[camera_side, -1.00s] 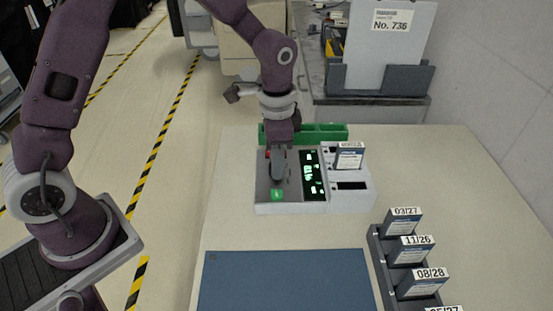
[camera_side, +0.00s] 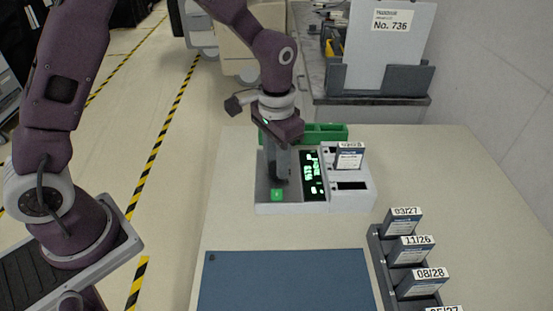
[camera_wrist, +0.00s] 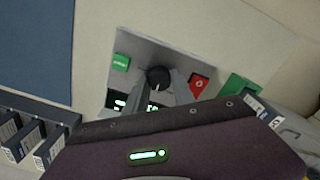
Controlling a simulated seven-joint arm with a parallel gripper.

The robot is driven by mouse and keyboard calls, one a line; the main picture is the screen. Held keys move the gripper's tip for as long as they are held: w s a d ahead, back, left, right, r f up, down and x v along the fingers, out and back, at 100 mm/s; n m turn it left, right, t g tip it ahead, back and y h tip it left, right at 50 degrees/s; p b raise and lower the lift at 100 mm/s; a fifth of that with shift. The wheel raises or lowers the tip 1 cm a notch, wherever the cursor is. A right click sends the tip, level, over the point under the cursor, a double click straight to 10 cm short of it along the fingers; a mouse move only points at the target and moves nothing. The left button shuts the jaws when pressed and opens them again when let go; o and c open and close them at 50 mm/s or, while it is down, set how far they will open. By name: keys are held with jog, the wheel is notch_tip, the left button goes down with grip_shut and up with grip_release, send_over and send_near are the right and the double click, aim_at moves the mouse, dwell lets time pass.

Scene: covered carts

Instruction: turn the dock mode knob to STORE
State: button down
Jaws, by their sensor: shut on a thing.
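The dock (camera_side: 290,207) is a light grey box on the table with a dark display (camera_side: 313,176) showing green marks. Its dark round mode knob (camera_wrist: 158,77) shows in the wrist view between a green button (camera_wrist: 121,63) and a red button (camera_wrist: 199,85). In the side view my gripper hides the knob, and the green button (camera_side: 277,195) shows just in front. My gripper (camera_side: 280,180) points down and its fingers are shut on the knob. The knob's labels cannot be read, so its setting cannot be told.
A labelled cartridge (camera_side: 349,156) stands in the dock's right part, beside an empty slot. A green tray (camera_side: 322,130) lies behind the dock. A dark rack (camera_side: 376,252) with several dated cartridges stands at front right. A blue mat (camera_side: 285,280) lies in front.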

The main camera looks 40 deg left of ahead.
jog(key=shift+w+r, duration=0.1)
jog(key=c, duration=1.1)
grip_release()
jog(key=shift+o, duration=0.2)
notch_tip(320, 180, up, 7)
jog(key=shift+f, duration=0.15)
jog(key=shift+r, duration=0.3)
jog(key=s+a+r+t, duration=0.2)
jog(key=s+r, duration=0.1)
jog(key=s, duration=0.4)
jog(key=s+a+r+n+t, duration=0.1)
jog(key=s+r, duration=0.3)
jog(key=s, duration=0.4)
jog(key=s+a+r+n+t, duration=0.1)
jog(key=s+a+r+t, duration=0.1)
jog(key=s, duration=0.5)
jog(key=shift+s+a+r+t, duration=0.3)
jog(key=shift+a+r, duration=0.1)
jog(key=shift+r, duration=0.35)
